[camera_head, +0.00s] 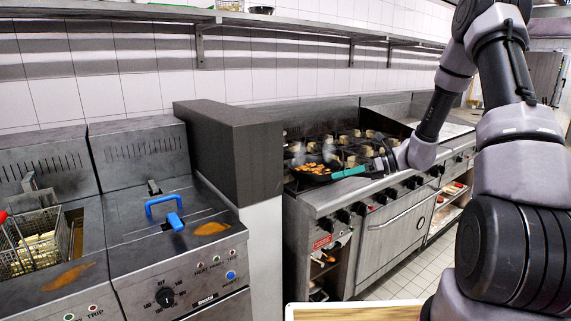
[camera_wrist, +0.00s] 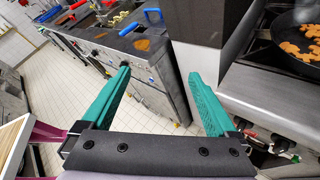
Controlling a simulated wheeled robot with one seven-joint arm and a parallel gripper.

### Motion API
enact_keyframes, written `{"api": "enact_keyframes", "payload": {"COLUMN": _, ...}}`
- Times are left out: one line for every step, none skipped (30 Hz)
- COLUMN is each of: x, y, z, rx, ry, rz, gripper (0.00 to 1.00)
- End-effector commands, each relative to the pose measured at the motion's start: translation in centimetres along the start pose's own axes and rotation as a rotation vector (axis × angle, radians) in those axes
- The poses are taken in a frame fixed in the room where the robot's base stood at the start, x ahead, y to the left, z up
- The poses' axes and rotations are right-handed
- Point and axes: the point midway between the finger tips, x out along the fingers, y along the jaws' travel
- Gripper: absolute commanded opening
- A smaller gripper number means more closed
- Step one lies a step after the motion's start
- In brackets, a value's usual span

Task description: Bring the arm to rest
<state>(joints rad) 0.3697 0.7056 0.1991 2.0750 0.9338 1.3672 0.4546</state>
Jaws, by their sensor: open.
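My gripper (camera_wrist: 160,95) is open and empty in the wrist view, its two teal fingers spread wide with floor and the fryer side between them. In the head view my arm reaches in from the right, and a teal finger of my gripper (camera_head: 348,173) shows in front of the stove's left end, beside a dark pan. The pan (camera_head: 312,176) sits on the burners with orange-brown food in it and some steam above. In the wrist view the pan (camera_wrist: 284,55) is at the upper right, apart from the fingers.
Fryers (camera_head: 115,220) with a wire basket (camera_head: 35,245) and a blue handle (camera_head: 163,204) stand at left. A dark block (camera_head: 228,150) separates them from the stove (camera_head: 370,225). A pale-edged board (camera_head: 350,312) is at the bottom. A shelf (camera_head: 300,28) runs along the wall.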

Motion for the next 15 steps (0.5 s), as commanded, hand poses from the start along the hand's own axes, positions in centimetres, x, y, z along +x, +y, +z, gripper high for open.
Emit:
{"api": "enact_keyframes", "payload": {"x": -0.5, "y": 1.8, "z": 1.4, "rx": -0.094, "ry": 0.057, "rz": 0.005, "gripper": 0.94}}
{"api": "enact_keyframes", "payload": {"x": -0.8, "y": 2.8, "z": 1.8, "rx": -0.148, "ry": 0.092, "rz": 0.008, "gripper": 0.94}}
{"api": "enact_keyframes", "payload": {"x": -1.2, "y": 4.1, "z": 2.5, "rx": -0.220, "ry": 0.137, "rz": 0.013, "gripper": 0.94}}
{"api": "enact_keyframes", "payload": {"x": -1.6, "y": 5.0, "z": 2.9, "rx": -0.274, "ry": 0.171, "rz": 0.016, "gripper": 0.94}}
{"api": "enact_keyframes", "payload": {"x": -2.0, "y": 6.0, "z": 3.3, "rx": -0.328, "ry": 0.205, "rz": 0.019, "gripper": 0.94}}
{"api": "enact_keyframes", "payload": {"x": -2.5, "y": 7.2, "z": 3.9, "rx": -0.400, "ry": 0.250, "rz": 0.022, "gripper": 0.94}}
{"api": "enact_keyframes", "payload": {"x": -2.9, "y": 8.2, "z": 4.2, "rx": -0.454, "ry": 0.283, "rz": 0.026, "gripper": 0.94}}
{"api": "enact_keyframes", "payload": {"x": -3.3, "y": 9.1, "z": 4.5, "rx": -0.507, "ry": 0.316, "rz": 0.028, "gripper": 0.94}}
{"api": "enact_keyframes", "payload": {"x": -3.8, "y": 10.3, "z": 5.0, "rx": -0.580, "ry": 0.361, "rz": 0.031, "gripper": 0.94}}
{"api": "enact_keyframes", "payload": {"x": -4.3, "y": 11.2, "z": 5.2, "rx": -0.632, "ry": 0.393, "rz": 0.033, "gripper": 0.94}}
{"api": "enact_keyframes", "payload": {"x": -4.7, "y": 12.1, "z": 5.5, "rx": -0.685, "ry": 0.426, "rz": 0.033, "gripper": 0.94}}
{"api": "enact_keyframes", "payload": {"x": -5.3, "y": 13.3, "z": 5.8, "rx": -0.756, "ry": 0.469, "rz": 0.036, "gripper": 0.94}}
{"api": "enact_keyframes", "payload": {"x": -5.8, "y": 14.1, "z": 6.1, "rx": -0.809, "ry": 0.501, "rz": 0.037, "gripper": 0.94}}
{"api": "enact_keyframes", "payload": {"x": -6.3, "y": 15.0, "z": 6.3, "rx": -0.862, "ry": 0.534, "rz": 0.038, "gripper": 0.94}}
{"api": "enact_keyframes", "payload": {"x": -7.0, "y": 16.1, "z": 6.5, "rx": -0.931, "ry": 0.576, "rz": 0.038, "gripper": 0.94}}
